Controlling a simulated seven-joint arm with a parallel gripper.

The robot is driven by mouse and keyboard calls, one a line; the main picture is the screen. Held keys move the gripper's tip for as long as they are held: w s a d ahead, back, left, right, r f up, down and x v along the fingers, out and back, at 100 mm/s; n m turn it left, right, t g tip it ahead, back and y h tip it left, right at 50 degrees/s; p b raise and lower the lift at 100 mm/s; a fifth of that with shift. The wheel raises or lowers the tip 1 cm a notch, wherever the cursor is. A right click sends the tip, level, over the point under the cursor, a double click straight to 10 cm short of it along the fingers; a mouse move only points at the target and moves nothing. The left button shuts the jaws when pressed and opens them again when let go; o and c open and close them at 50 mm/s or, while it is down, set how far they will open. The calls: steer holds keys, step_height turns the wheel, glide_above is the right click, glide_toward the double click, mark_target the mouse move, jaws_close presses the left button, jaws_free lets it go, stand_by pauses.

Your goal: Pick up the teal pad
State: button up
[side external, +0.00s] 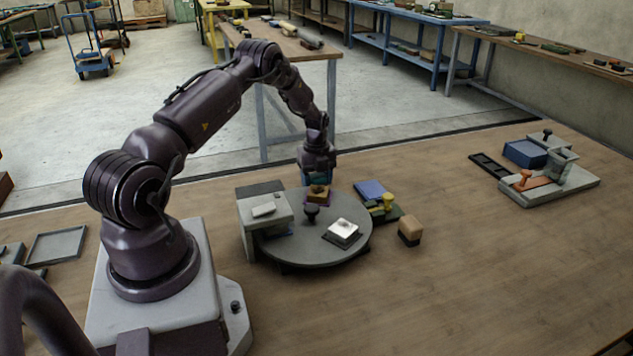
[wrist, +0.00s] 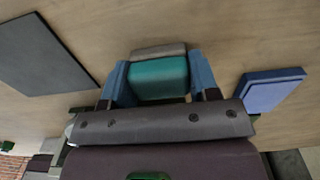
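The teal pad (wrist: 158,78) is a small block with a teal face and a grey-brown strip along its far edge in the wrist view. My gripper (wrist: 159,72) has a blue finger on each side of it, and the pad fills the space between the fingers with no clear gap. In the side view my gripper (side external: 318,176) points down over the back of the round grey table. A tan block with a purple lower part (side external: 318,193) shows directly under the fingers. From there I cannot tell the pad apart from the fingers, or whether it is lifted.
The round grey table (side external: 300,250) also carries a black knob (side external: 311,212) and a white-topped dark block (side external: 342,231). A grey box-like stand (side external: 263,218) is at its left. A blue pad (side external: 370,188) and a tan block (side external: 410,230) lie right.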

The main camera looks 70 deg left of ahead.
mark_target(317, 175)
steer(key=shift+c, duration=1.3)
steer(key=shift+r, duration=0.5)
step_height(317, 175, up, 3)
steer(key=shift+f, duration=0.2)
steer(key=s+d+r, duration=0.9)
steer(key=s, duration=0.1)
steer(key=shift+d+r, duration=0.2)
steer(key=shift+d, duration=0.15)
steer(key=shift+s, duration=0.1)
